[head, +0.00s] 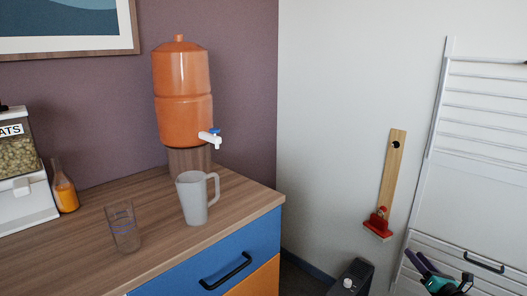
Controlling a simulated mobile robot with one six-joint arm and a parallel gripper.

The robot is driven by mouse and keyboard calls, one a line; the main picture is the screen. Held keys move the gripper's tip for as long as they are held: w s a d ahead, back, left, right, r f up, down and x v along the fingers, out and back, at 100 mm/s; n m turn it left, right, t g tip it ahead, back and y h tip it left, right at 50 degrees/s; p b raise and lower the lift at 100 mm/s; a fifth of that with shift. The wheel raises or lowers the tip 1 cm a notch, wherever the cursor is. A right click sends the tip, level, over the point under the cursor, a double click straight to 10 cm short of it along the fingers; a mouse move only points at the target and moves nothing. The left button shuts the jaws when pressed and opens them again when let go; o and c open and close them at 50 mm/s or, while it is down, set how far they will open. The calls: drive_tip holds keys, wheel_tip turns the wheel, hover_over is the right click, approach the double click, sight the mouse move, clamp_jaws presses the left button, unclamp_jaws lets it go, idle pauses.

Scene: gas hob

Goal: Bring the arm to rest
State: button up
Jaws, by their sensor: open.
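My gripper (438,266) shows at the bottom right edge of the head view, teal with two dark fingers spread apart. It is open, and I see nothing between the fingers. It is in front of the lower part of a white slatted rack and apart from the counter. The rest of my arm is out of view below.
A wooden counter (165,226) at left holds an orange dispenser (182,95) with a tap, a white jug (192,199), a clear glass (123,229) and an orange bottle (64,188). A dark box (352,278) stands low, right of the counter.

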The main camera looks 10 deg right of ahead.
drive_tip(key=w+a+f+m+g+h+p, duration=0.45)
drive_tip(key=w+a+f+m+p, duration=0.3)
drive_tip(key=m, duration=0.55)
drive_tip(key=s+a+f+m+g+y+p, duration=0.1)
drive_tip(key=s+a+f+m+g+p, duration=0.1)
drive_tip(key=a+f+m+g, duration=0.35)
drive_tip(key=s+a+f+m+g+p, duration=0.25)
drive_tip(key=a+f, duration=0.35)
drive_tip(key=a, duration=0.5)
drive_tip(key=s+a+f+m+g+y+p, duration=0.1)
drive_tip(key=s+a+f+m+g+p, duration=0.15)
drive_tip(key=s+a, duration=0.35)
drive_tip(key=s+a+f+m+g+y+p, duration=0.25)
drive_tip(key=s+a, duration=0.25)
drive_tip(key=a, duration=0.4)
drive_tip(key=s+a+r+m+g+y+p, duration=0.1)
drive_tip(key=s+a+g+p, duration=0.1)
drive_tip(key=s+a, duration=0.6)
drive_tip(key=s+a+r+m+g+y+p, duration=0.1)
drive_tip(key=s+a+g, duration=0.3)
drive_tip(key=s+a, duration=0.4)
drive_tip(key=s+r+m+p, duration=0.1)
drive_tip(key=s, duration=0.1)
drive_tip(key=shift+s+a+r+m, duration=0.3)
drive_tip(key=shift+s+a, duration=0.1)
